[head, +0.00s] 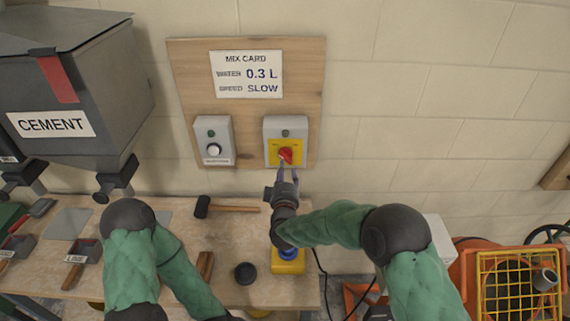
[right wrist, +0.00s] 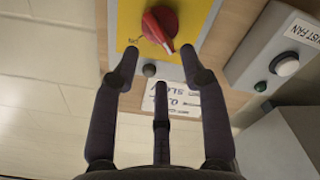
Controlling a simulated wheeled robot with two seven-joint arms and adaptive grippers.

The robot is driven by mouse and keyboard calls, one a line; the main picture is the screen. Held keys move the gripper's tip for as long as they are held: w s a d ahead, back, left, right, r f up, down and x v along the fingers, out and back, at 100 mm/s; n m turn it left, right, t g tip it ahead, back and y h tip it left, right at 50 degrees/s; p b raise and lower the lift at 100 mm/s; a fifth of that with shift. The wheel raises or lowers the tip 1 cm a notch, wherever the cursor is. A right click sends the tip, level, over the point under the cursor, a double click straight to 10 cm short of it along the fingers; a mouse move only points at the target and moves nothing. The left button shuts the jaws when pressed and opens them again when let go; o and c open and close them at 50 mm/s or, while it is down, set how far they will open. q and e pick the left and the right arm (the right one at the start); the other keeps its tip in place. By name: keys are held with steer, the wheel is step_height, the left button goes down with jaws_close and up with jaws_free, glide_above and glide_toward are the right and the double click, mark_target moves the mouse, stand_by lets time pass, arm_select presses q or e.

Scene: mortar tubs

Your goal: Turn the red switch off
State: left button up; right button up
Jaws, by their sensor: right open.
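The red switch (head: 286,155) is a rotary knob on a yellow plate (head: 273,146) on a grey box on the wooden wall board. In the right wrist view the red switch (right wrist: 160,24) sits just beyond the fingertips, its handle slanted on the yellow plate (right wrist: 206,12). My right gripper (head: 289,171) is open and empty, just below the knob in the head view. Its spread fingers (right wrist: 160,62) point at the switch; contact cannot be made out. My left arm shows at lower left, but its gripper is outside the view.
A grey box with a white button (head: 213,149) is beside the switch box. A mix card (head: 247,74) hangs above. The bench below holds a hammer (head: 203,206), a dark cup (head: 245,273) and a yellow block with a blue top (head: 288,266). The cement hopper (head: 110,75) stands left.

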steer(key=shift+s, duration=2.7)
